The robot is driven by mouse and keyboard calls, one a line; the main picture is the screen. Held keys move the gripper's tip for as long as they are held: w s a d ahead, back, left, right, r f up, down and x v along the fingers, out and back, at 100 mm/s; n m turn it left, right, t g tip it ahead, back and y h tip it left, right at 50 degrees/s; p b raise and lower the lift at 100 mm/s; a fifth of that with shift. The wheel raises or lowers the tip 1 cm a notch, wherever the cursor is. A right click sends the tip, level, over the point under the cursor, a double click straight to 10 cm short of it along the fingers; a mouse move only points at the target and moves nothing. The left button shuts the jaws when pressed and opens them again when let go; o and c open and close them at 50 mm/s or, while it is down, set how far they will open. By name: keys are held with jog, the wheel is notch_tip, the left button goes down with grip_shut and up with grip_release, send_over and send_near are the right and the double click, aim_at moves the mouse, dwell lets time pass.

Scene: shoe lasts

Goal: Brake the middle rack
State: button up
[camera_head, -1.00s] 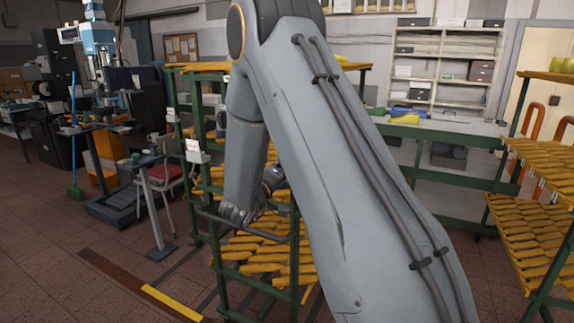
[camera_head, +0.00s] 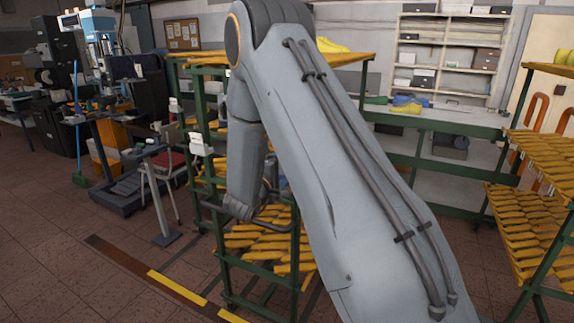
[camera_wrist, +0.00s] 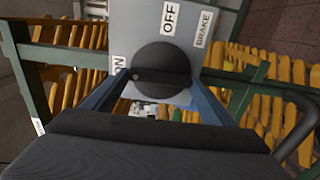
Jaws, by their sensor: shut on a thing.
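The middle rack, a green frame with yellow shoe lasts on slatted shelves, stands behind my arm in the head view; its front post shows (camera_head: 222,262). In the wrist view a black round knob (camera_wrist: 160,70) sits on a grey panel (camera_wrist: 187,22) with labels ON, OFF and BRAKE. A small mark on the knob lies on its left side, toward the ON label; BRAKE (camera_wrist: 203,28) is at upper right. My gripper (camera_wrist: 160,82) has its two blue-grey fingers on either side of the knob and is shut on it. In the head view the knob is hidden and my fingertips cannot be made out.
Another rack (camera_head: 535,155) with yellow lasts stands at right. A grey stand (camera_head: 165,205) and a machine (camera_head: 97,45) are at left. Tiled floor is open at lower left.

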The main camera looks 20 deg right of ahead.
dwell(0.3)
jog(key=o, duration=1)
jog(key=shift+o, duration=0.2)
jog(key=b+v, duration=0.2)
jog(key=v, duration=0.6)
jog(key=shift+b, duration=0.4)
jog(key=shift+w, duration=0.1)
